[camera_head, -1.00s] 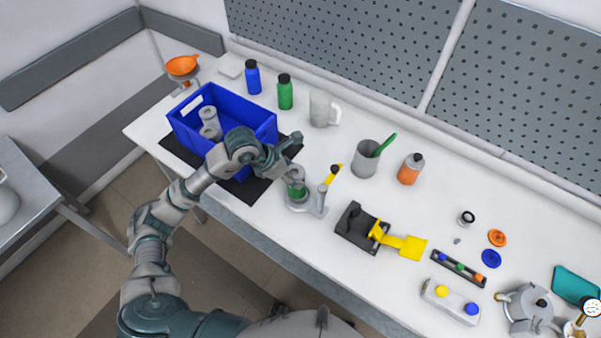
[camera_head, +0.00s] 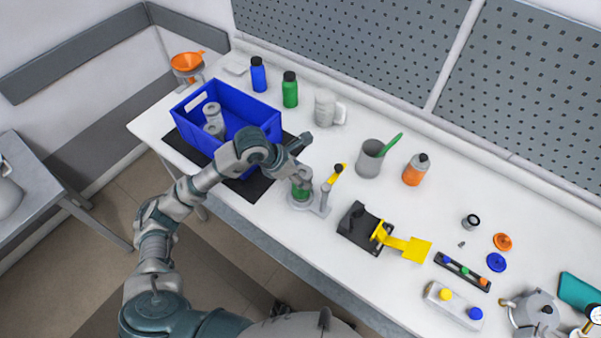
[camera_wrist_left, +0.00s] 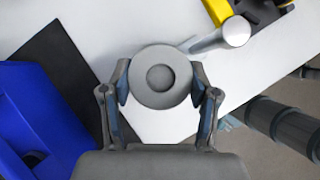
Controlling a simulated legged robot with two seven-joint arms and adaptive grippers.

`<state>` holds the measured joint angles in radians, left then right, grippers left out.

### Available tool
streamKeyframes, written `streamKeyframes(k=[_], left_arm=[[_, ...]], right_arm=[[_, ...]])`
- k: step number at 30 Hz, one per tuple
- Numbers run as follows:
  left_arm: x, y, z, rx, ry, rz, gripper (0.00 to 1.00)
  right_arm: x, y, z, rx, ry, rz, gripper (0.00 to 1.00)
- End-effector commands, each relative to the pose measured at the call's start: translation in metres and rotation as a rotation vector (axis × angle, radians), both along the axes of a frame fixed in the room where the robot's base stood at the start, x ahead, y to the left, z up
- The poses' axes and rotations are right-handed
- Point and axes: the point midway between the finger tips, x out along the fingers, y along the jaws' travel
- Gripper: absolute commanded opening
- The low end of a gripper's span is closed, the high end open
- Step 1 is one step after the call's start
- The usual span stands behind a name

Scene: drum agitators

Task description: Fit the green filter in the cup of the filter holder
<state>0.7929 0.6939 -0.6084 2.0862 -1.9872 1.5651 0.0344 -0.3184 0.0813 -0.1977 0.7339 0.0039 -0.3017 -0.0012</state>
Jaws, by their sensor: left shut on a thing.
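The green filter (camera_head: 302,190) stands upright at the cup of the filter holder (camera_head: 323,209), near the table's front edge. Its green side shows above the grey cup rim. I cannot tell how deep it sits. My left gripper (camera_head: 301,176) is directly above and shut on the filter's grey top. In the left wrist view, the filter's round grey top (camera_wrist_left: 160,77) lies between the two fingers of my left gripper (camera_wrist_left: 163,95), hiding the cup below. The holder's post (camera_wrist_left: 236,32) stands to the upper right, clear of the fingers. My right gripper is not in view.
A blue crate (camera_head: 262,110) with grey cylinders stands left on a black mat (camera_head: 252,189). A yellow-handled tool (camera_head: 337,172) is close behind the holder. A black block with a yellow lever (camera_head: 405,246) is to the right. A grey cup (camera_head: 369,160) stands behind.

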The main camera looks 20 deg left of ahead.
Motion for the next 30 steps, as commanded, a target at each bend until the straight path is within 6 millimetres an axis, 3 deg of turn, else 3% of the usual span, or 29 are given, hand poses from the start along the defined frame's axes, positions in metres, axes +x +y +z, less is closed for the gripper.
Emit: streamKeyframes(k=[3, 18, 19, 21, 22, 29, 30], left_arm=[[0.0007, 0.0032, -0.0076, 0.009, 0.004, 0.004, 0.00], [0.0006, 0.0048, -0.0070, 0.006, 0.002, 0.004, 0.00], [0.0008, 0.0048, -0.0070, 0.007, 0.002, 0.004, 0.68], [0.0007, 0.0048, -0.0070, 0.006, 0.002, 0.004, 0.85], [0.0007, 0.0047, -0.0069, 0.006, 0.002, 0.004, 0.90], [0.0006, 0.0040, -0.0069, 0.006, 0.002, 0.003, 0.90], [0.0006, 0.0041, -0.0070, 0.006, 0.002, 0.003, 0.97]], right_arm=[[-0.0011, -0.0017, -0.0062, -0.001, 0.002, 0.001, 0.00], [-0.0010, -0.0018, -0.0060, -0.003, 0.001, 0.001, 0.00], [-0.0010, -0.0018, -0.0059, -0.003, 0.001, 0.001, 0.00], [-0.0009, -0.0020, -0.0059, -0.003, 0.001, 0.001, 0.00], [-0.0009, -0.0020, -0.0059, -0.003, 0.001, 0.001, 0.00], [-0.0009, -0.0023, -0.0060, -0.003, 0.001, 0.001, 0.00], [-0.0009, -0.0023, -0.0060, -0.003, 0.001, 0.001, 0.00]])
